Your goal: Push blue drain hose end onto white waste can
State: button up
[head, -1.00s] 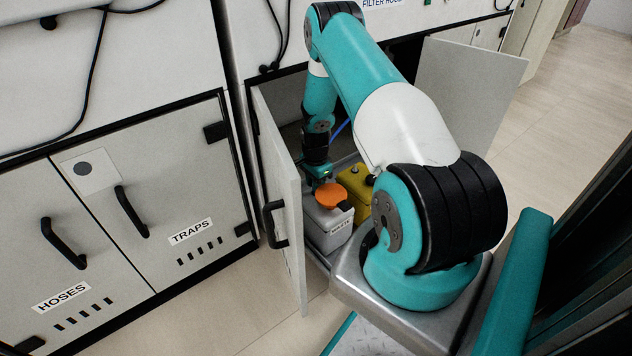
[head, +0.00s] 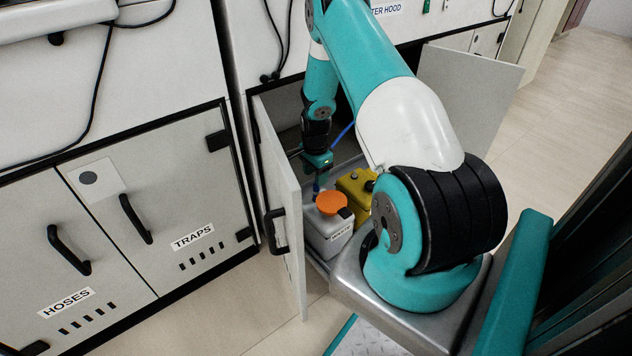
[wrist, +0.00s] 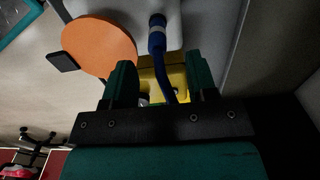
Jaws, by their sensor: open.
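The white waste can (head: 325,238) with an orange round lid (head: 331,203) stands in the open cabinet; the lid also shows in the wrist view (wrist: 98,45). The blue drain hose end (wrist: 157,38), with a pale ring, is at the can's white top (wrist: 180,14) beside the lid. It seems upright at the can's back left in the head view (head: 316,187); I cannot tell how deeply it is seated. My gripper (wrist: 162,82) is open, its fingers on either side of the blue hose and apart from it. In the head view my gripper (head: 317,170) is just above the hose end.
A yellow can (head: 352,188) stands right beside the white can. The open left cabinet door (head: 283,215) is close to the white can's left. The other open door (head: 470,95) is at the right. Closed cabinets labelled HOSES and TRAPS are at the left.

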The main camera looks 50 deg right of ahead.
notch_tip(320, 180, up, 11)
jog(key=p, duration=0.2)
jog(key=shift+f+p, duration=0.2)
jog(key=shift+p, duration=0.15)
